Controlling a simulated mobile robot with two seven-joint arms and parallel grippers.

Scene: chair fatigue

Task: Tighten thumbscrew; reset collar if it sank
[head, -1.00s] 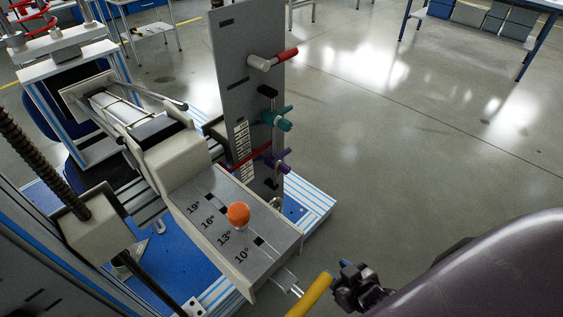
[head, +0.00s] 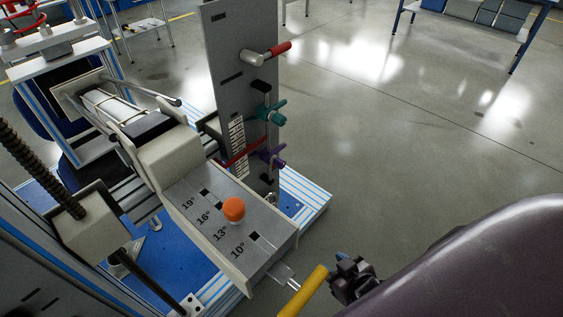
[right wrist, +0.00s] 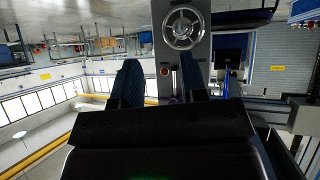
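The tall grey slotted plate (head: 240,70) carries a teal thumbscrew (head: 270,112) and, lower, a purple thumbscrew (head: 272,155). A dark block (head: 258,87) sits above the teal one. I cannot tell which part is the collar. My right gripper (head: 350,275) is at the bottom of the head view, right of and apart from the thumbscrews. In the right wrist view its two dark fingers (right wrist: 161,85) stand apart with a gap between them; nothing is clearly held. My left gripper is not in view.
A sloped panel (head: 190,232) marked 19° to 10° bears an orange knob (head: 233,209). A yellow handle (head: 304,290) lies just left of my right gripper. A red-tipped lever (head: 268,54) sticks out high on the plate. The floor right of the machine is clear.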

